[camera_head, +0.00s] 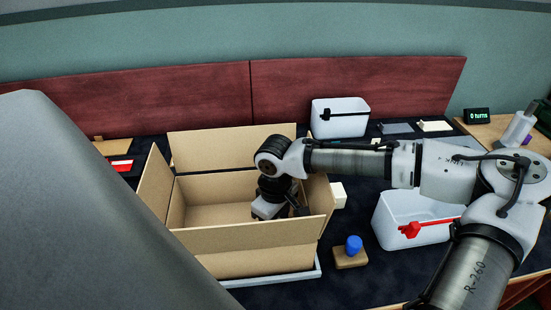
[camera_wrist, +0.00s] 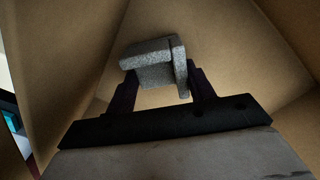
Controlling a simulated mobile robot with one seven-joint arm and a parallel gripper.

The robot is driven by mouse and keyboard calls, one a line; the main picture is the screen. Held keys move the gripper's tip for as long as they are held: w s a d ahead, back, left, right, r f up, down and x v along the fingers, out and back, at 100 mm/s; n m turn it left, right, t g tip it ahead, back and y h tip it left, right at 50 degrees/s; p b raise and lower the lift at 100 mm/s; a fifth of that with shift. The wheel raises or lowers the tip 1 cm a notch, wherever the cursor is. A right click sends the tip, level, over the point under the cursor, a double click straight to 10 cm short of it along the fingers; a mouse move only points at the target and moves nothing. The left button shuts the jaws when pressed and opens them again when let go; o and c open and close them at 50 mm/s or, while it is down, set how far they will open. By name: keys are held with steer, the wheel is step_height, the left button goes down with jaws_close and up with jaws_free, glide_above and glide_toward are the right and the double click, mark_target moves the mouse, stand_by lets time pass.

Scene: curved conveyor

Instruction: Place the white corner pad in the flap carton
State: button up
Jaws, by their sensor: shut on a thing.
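The flap carton (camera_head: 235,235) is a tan box with its flaps standing up and open. My gripper (camera_head: 270,210) reaches down inside it, near its right side. In the wrist view, my gripper (camera_wrist: 160,85) is shut on a speckled, angled corner pad (camera_wrist: 150,75) that looks grey in the shade. The pad is held inside the carton, with cardboard walls around it. In the head view the pad and fingertips are hidden by the wrist and the carton. I cannot tell whether the pad touches the carton floor.
A pale block (camera_head: 339,195) stands just right of the carton. A white bin with a red handle (camera_head: 400,225) and a blue-knobbed wooden block (camera_head: 351,252) are to the right. A white bin with a black handle (camera_head: 340,118) is behind. Raised flaps surround my wrist.

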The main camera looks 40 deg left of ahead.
steer(key=o, duration=0.9)
steer(key=shift+f, duration=0.1)
steer(key=shift+o, duration=0.2)
step_height(320, 180, up, 12)
